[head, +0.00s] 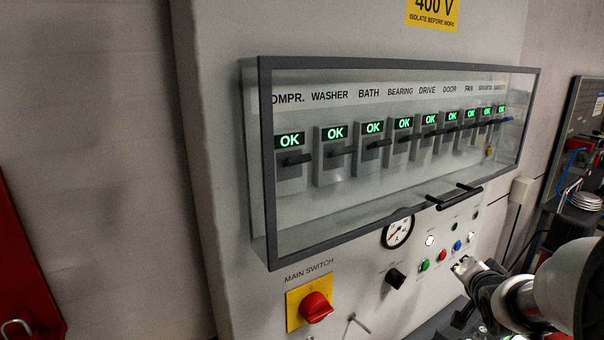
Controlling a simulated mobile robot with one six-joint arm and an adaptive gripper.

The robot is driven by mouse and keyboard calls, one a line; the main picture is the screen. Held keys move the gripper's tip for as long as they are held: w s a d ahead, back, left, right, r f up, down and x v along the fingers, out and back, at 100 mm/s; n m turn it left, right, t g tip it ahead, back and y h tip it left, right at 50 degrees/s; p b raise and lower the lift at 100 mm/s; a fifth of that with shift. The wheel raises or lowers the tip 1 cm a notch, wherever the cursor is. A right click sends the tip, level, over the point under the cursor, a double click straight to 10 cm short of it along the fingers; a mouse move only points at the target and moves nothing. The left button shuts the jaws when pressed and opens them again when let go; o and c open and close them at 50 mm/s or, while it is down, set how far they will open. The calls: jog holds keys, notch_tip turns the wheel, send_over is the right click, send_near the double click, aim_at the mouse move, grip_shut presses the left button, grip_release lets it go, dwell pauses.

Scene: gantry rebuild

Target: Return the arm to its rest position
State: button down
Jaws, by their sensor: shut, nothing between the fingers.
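My gripper (466,266) is at the lower right of the head view, in front of the lower part of a grey control cabinet (222,150). Its fingers are shut and hold nothing. The tips are close to the row of push buttons in the picture; I cannot tell whether they touch the panel. My arm reaches in from the lower right corner. A framed clear cover (262,165) is down over a row of breakers, each with a green OK label. The cover's black handle (455,196) is above my gripper.
A red main switch (315,307) on a yellow plate, a round gauge (398,232), a black knob (395,278) and coloured buttons (441,255) are on the cabinet. A tool board (590,110) and a workbench area are at the right. A red object (22,270) is at the left edge.

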jog(key=s+a+n+g+y, duration=0.1)
jog(key=s+a+n+g, duration=0.1)
jog(key=s+a, duration=0.6)
jog(key=s+a+n+g+y, duration=0.1)
jog(key=s+a+n+g, duration=0.2)
jog(key=s, duration=1)
jog(key=s+a+n+g+y, duration=0.2)
jog(key=s+a+n, duration=0.4)
jog(key=s+a, duration=0.5)
jog(key=shift+s+a+g, duration=0.3)
jog(key=shift+a+g, duration=0.1)
jog(key=shift+a, duration=0.6)
jog(key=shift+s+f, duration=0.1)
jog(key=shift+f, duration=0.05)
